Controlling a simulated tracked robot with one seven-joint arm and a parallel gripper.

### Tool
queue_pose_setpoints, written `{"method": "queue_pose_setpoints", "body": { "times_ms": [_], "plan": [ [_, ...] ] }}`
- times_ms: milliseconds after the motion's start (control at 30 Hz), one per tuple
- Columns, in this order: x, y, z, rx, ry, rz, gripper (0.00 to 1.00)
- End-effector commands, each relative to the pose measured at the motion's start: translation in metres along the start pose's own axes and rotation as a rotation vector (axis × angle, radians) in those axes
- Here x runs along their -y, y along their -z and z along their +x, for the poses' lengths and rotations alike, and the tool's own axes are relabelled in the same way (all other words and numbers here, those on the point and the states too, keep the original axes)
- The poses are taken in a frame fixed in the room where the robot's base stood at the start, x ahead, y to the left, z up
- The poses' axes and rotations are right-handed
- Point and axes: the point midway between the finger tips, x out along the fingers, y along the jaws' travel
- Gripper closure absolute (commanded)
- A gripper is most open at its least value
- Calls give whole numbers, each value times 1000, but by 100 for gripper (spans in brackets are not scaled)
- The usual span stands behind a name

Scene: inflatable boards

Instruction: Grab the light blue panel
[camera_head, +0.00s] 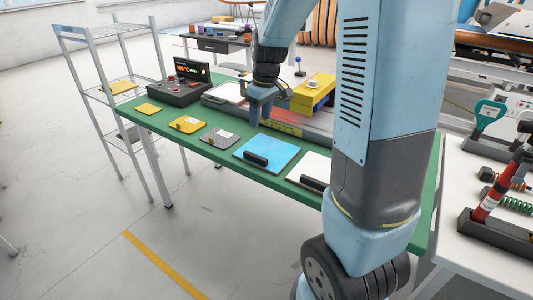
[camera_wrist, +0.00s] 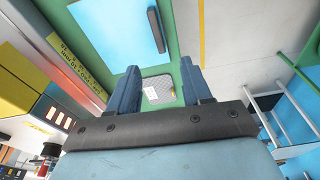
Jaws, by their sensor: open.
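The light blue panel (camera_head: 274,150) lies flat on the green table, with a black bar handle (camera_head: 256,159) near its front left edge. It also shows at the top of the wrist view (camera_wrist: 112,28), its black handle (camera_wrist: 156,30) along the right side. My gripper (camera_head: 261,112) hangs above the table, behind and a little left of the panel, not touching it. In the wrist view its two blue fingers (camera_wrist: 158,88) are apart with nothing held. A grey panel (camera_wrist: 157,90) lies below, seen between them.
On the green table (camera_head: 168,131) are a yellow panel (camera_head: 188,124), a grey panel (camera_head: 220,138) and a white panel (camera_head: 313,170) with a black handle. A yellow block (camera_head: 313,95) and a control box (camera_head: 179,92) stand behind. A wire shelf (camera_head: 92,80) is at the left.

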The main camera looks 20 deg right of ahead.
Motion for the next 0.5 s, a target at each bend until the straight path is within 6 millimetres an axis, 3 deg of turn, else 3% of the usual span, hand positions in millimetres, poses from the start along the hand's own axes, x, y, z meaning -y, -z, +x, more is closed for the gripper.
{"method": "queue_pose_setpoints", "body": {
  "times_ms": [100,367,500],
  "plan": [
    [-9,8,22,23,11,-35,51],
    [-15,13,45,40,20,-66,51],
    [-14,12,66,41,22,-67,51]
  ]
}}
